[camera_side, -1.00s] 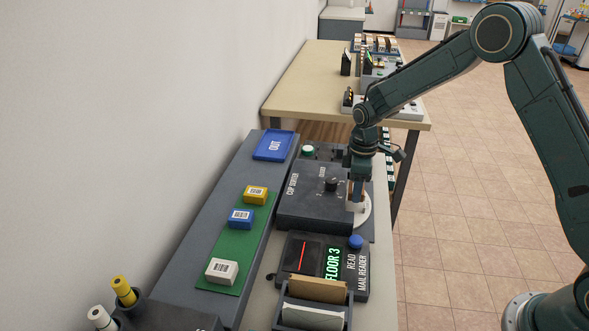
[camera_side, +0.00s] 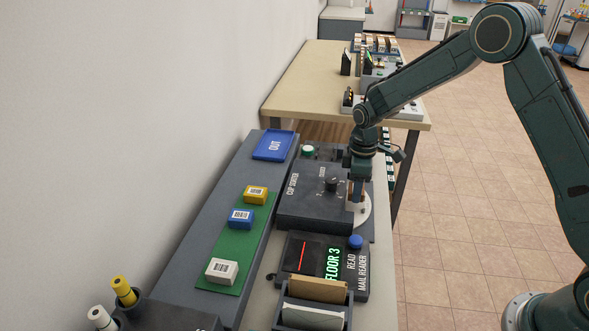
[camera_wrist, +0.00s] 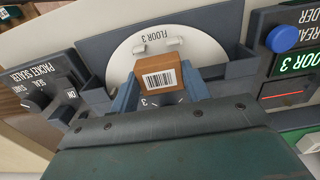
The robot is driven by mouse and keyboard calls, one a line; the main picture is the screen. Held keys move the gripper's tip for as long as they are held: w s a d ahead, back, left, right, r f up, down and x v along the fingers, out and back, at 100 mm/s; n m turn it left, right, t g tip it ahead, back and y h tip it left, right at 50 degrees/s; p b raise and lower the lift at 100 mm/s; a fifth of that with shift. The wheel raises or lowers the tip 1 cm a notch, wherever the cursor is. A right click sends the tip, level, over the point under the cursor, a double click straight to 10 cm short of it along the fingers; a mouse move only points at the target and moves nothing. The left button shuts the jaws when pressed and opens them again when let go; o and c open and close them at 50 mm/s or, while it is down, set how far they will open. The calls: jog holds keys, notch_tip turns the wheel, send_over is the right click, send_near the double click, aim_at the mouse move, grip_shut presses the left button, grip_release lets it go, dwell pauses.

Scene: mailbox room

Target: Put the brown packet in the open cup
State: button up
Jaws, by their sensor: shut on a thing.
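The brown packet (camera_wrist: 165,79), with a white barcode label, is held between the blue-grey fingers of my gripper (camera_wrist: 160,90) in the wrist view. It is over the pale round disc (camera_wrist: 125,55) marked FLOOR 3, between dark cup walls (camera_wrist: 240,65). I cannot tell whether the packet touches the disc. In the side view my gripper (camera_side: 356,198) points down at the disc (camera_side: 364,216) on the right of the dark cup diverter (camera_side: 310,208). The packet is not clear there.
The mail reader (camera_side: 300,252) shows FLOOR 3 and has a blue button (camera_side: 355,242). The blue OUT tray (camera_side: 270,157) is behind.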

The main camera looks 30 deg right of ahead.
jog(key=shift+f, duration=1.45)
jog(key=o, duration=1.3)
jog(key=shift+r, duration=0.15)
jog(key=shift+r, duration=2.9)
jog(key=shift+r, duration=0.1)
